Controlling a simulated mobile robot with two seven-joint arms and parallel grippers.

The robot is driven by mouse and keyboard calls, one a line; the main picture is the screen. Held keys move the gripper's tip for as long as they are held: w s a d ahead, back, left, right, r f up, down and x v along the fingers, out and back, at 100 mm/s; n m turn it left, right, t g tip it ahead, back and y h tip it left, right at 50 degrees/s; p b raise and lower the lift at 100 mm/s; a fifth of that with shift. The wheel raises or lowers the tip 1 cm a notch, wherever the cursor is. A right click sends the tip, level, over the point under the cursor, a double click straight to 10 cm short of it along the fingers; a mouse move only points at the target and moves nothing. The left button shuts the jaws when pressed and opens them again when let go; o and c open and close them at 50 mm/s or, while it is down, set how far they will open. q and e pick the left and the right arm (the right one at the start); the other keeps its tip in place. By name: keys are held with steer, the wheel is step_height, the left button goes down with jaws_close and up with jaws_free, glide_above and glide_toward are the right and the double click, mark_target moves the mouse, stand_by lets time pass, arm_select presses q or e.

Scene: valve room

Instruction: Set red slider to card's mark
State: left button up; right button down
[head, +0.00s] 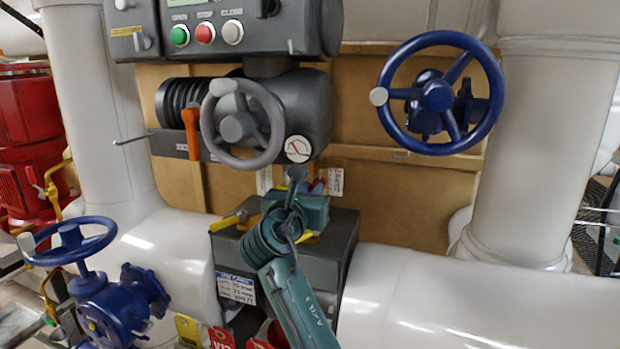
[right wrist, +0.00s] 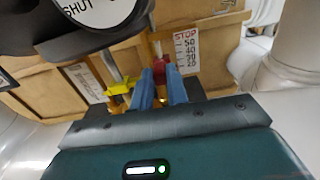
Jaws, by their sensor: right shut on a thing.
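The red slider (right wrist: 160,68) shows between the blue fingertips of my right gripper (right wrist: 161,78) in the right wrist view. The gripper is shut on it. In the head view my right gripper (head: 319,188) reaches up at the middle, below the grey valve body, and largely hides the slider. A white card (right wrist: 187,50) with red STOP and numbers from 50 down to 20 stands just right of the slider; it also shows in the head view (head: 336,181). I cannot make out which mark on it is set. My left gripper is not in view.
A yellow handle (right wrist: 118,88) and a second card (right wrist: 88,82) are close left of the fingers. A grey handwheel (head: 242,124) and an orange lever (head: 190,118) are above left. Blue handwheels stand at right (head: 440,93) and lower left (head: 70,240). White pipes flank the spot.

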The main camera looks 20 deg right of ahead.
steer(key=shift+f, duration=0.4)
steer(key=c, duration=1.4)
jaws_free()
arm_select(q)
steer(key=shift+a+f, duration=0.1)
arm_select(e)
steer(key=shift+o, duration=0.2)
